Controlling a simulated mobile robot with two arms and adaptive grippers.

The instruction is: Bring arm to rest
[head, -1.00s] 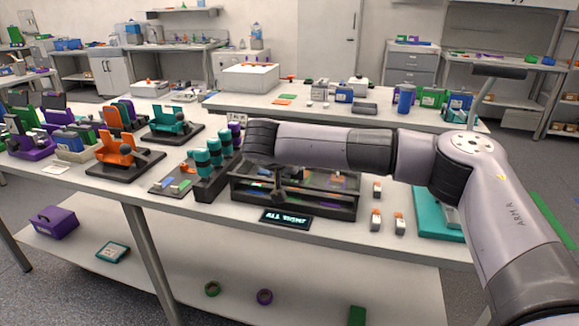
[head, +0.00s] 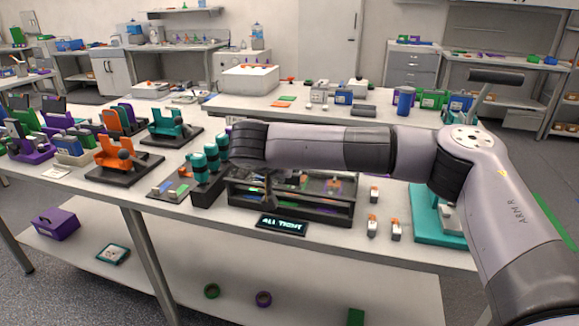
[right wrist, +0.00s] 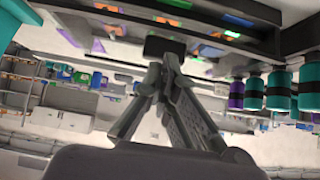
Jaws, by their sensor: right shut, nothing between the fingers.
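My right arm (head: 325,148) reaches in from the right of the head view and crosses level above the bench. Its wrist end (head: 248,145) is over the dark cycler rack (head: 300,208). My right gripper (right wrist: 165,50) shows in the right wrist view with its fingers together and nothing between them. In the head view I cannot make the gripper out clearly. In the right wrist view the rack (right wrist: 215,20) is along the top, close beyond the fingertips. My left gripper is in neither view.
A sign reading "ALL TIGHT" (head: 282,225) is at the rack's front. Teal-and-black cylinders (head: 200,165) stand left of it, and orange (head: 122,155) and teal (head: 172,125) holders farther left. Small white-and-orange parts (head: 372,227) and a teal base (head: 430,215) lie to the right.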

